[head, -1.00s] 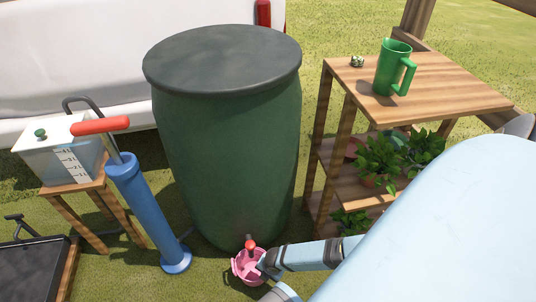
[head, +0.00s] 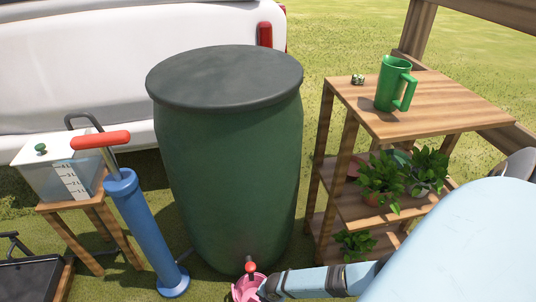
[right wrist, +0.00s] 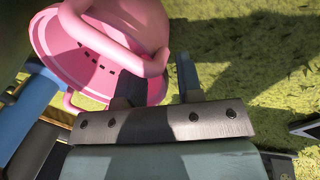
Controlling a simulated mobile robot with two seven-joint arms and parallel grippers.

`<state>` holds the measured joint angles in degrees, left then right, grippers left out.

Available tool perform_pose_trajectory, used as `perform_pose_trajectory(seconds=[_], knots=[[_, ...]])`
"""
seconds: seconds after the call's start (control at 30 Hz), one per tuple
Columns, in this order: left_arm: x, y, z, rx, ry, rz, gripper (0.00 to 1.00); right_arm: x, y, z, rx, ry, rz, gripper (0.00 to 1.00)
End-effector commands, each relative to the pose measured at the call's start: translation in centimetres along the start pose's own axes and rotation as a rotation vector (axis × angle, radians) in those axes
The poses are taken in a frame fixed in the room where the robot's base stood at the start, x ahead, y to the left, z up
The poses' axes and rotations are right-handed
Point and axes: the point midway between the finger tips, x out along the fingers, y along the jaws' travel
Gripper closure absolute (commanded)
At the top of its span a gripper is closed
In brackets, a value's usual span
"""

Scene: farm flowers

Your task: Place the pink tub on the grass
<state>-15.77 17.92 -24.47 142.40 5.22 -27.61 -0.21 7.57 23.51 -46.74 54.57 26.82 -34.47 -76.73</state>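The pink tub (head: 247,290) is at the foot of the green barrel, just below the red-handled tap (head: 250,267). Its lower part is cut off by the frame edge. In the right wrist view the tub (right wrist: 110,30) fills the upper left, with its looped handle nearest me. My right gripper (right wrist: 158,85) has its two fingers apart, with the handle's end in or close to the gap; I cannot tell whether they touch it. In the head view this gripper (head: 264,289) is at the tub's right side. My left gripper is not in view.
The green barrel (head: 230,170) stands behind the tub. A blue pump (head: 145,235) is to the left, beside a stool with a clear tank (head: 62,178). A wooden shelf (head: 440,98) with plants and a green jug (head: 392,85) is to the right. Sunlit grass (right wrist: 245,70) lies open beside the tub.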

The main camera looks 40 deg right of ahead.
Motion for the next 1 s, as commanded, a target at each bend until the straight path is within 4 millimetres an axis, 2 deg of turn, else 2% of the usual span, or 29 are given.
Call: perform_pose_trajectory(seconds=[0.2,0.27,0.4,0.6,0.77,1.0], knots=[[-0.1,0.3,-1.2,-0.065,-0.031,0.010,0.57,-3.0,0.1,0.0,-0.001,0.001,0.001,0.67],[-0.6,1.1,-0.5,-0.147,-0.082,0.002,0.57,-4.4,0.1,0.0,-0.001,0.000,0.000,0.67],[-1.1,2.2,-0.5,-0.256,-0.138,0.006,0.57,-7.5,0.1,0.0,-0.002,0.000,0.001,0.67],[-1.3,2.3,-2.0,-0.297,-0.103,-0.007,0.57,-10.8,0.1,0.0,-0.001,0.001,0.001,0.67],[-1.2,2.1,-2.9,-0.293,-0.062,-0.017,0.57,-12.0,0.0,0.0,0.000,0.000,0.000,0.67],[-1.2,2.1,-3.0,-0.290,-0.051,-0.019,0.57,-12.1,0.0,0.0,0.000,0.000,0.000,0.67]])
